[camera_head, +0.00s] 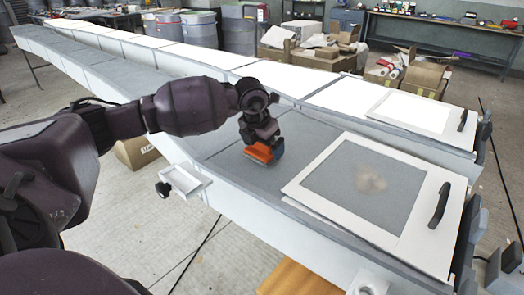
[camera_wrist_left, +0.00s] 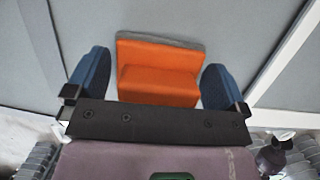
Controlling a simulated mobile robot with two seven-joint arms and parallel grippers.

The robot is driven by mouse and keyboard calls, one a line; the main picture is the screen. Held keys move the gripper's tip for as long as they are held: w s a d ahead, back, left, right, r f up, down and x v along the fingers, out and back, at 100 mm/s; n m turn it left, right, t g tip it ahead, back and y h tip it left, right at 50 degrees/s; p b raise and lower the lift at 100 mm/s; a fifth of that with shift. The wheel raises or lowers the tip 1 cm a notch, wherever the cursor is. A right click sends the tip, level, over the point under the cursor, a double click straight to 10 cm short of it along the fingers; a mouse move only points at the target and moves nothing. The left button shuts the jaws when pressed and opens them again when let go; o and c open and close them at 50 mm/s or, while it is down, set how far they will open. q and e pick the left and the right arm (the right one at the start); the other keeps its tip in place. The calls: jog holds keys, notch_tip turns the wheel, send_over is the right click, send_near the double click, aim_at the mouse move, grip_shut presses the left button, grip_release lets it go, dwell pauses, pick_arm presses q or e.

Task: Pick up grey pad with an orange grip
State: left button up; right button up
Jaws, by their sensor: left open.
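The grey pad with an orange grip (camera_head: 259,153) rests on the grey surface of the long mould (camera_head: 225,150) in the head view. In the left wrist view its orange grip (camera_wrist_left: 160,75) faces the camera, with a strip of the grey pad (camera_wrist_left: 160,39) showing along its far edge. My left gripper (camera_wrist_left: 157,82) is open, with one blue finger on each side of the orange grip and a visible gap at each side. In the head view the left gripper (camera_head: 263,150) is right over the pad and partly hides it. My right gripper is not in view.
A white framed panel with a grey centre and black handle (camera_head: 380,190) lies on the mould to the right. A second panel (camera_head: 415,112) lies behind it. A small white tray (camera_head: 183,181) sticks out from the mould's near side. Cardboard boxes (camera_head: 312,52) stand behind.

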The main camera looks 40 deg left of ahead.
pick_arm(q)
jog(key=c, duration=0.6)
jog(key=shift+o, duration=0.2)
notch_tip(320, 180, up, 20)
jog(key=p, duration=0.1)
